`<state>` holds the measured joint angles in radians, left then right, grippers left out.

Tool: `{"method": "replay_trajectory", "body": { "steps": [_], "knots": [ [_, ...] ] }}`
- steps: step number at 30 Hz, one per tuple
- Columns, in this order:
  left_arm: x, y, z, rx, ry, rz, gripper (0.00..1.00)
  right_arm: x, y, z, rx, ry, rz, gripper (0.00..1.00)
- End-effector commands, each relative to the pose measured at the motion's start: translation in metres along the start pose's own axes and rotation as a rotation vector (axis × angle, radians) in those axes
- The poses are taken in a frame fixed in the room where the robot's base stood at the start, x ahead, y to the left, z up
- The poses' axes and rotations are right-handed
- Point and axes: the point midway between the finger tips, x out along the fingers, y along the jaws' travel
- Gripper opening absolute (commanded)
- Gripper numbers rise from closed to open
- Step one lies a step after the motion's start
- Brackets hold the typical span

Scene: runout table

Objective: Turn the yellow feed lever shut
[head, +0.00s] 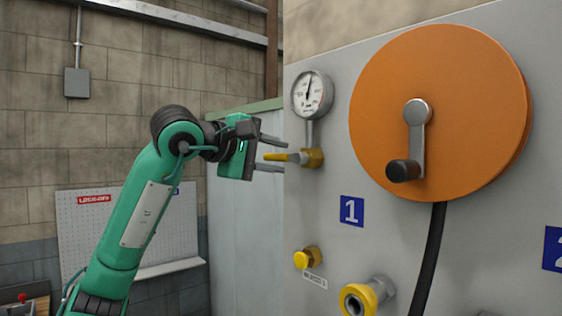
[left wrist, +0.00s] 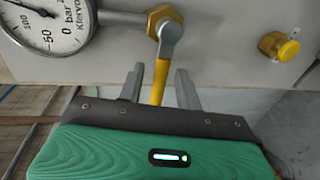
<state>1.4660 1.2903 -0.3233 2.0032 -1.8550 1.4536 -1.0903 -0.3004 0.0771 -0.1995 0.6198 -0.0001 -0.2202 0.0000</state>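The yellow feed lever (head: 280,157) points left from a brass valve body (head: 313,158) below the gauge on the grey panel. In the left wrist view the lever (left wrist: 160,82) has a grey metal upper part and a yellow handle. My left gripper (head: 285,157) is open, with one finger on each side of the handle. In the left wrist view a gap shows between the handle and both fingers of the gripper (left wrist: 160,72), so it is not gripped. The handle's end is hidden behind the gripper body there. My right gripper is not in view.
A round pressure gauge (head: 312,94) sits just above the valve. An orange reel (head: 460,80) with a black-knobbed crank (head: 404,170) stands out at the right. A yellow knob (head: 303,259) and a yellow-ringed coupling (head: 360,299) are lower on the panel.

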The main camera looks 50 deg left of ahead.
Motion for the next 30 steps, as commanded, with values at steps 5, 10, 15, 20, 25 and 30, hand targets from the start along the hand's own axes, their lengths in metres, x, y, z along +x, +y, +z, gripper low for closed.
{"method": "replay_trajectory", "body": {
  "steps": [5, 10, 15, 20, 25, 30],
  "knots": [
    [-0.040, -0.003, 0.000, 0.001, 0.000, 0.006, 0.35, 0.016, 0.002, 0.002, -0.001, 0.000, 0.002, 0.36],
    [-0.076, -0.001, 0.000, 0.001, 0.001, 0.006, 0.35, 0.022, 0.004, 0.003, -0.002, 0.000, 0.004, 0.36],
    [-0.101, -0.001, 0.000, 0.001, 0.000, 0.003, 0.35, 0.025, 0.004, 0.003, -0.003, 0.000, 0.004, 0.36],
    [-0.113, -0.001, 0.000, 0.001, 0.000, 0.001, 0.35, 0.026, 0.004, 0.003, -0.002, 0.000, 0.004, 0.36],
    [-0.117, -0.001, 0.000, 0.001, 0.000, 0.001, 0.35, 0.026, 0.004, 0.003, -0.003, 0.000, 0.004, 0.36],
    [-0.116, -0.001, 0.000, 0.001, 0.000, 0.000, 0.35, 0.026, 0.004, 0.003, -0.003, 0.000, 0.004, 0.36]
  ]
}}
